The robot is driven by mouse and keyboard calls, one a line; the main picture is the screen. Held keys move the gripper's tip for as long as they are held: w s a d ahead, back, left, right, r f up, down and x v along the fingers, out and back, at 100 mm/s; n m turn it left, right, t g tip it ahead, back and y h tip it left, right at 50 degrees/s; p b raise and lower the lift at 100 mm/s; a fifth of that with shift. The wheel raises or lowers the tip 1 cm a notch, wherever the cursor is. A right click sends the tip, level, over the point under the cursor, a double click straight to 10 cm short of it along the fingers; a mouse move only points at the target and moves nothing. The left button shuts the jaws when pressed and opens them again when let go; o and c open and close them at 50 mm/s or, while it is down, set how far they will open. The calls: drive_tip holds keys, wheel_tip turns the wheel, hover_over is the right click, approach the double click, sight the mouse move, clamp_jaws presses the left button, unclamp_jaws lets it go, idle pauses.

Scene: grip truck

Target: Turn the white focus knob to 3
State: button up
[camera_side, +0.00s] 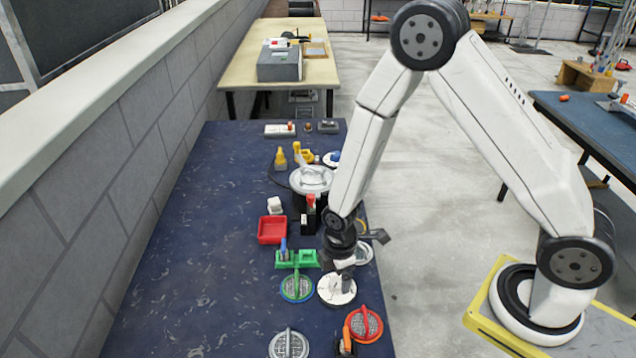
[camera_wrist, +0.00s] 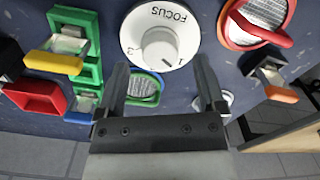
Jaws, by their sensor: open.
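The white focus knob (camera_wrist: 159,47) stands at the centre of a round white dial (camera_wrist: 137,30) with the word FOCUS on it.
A red-rimmed dial (camera_side: 364,324), a green-rimmed dial (camera_side: 297,288) and a grey dial (camera_side: 289,344) lie close around. The table's left side is clear.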

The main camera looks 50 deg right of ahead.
drive_tip(key=shift+f, duration=1.05)
clamp_jaws()
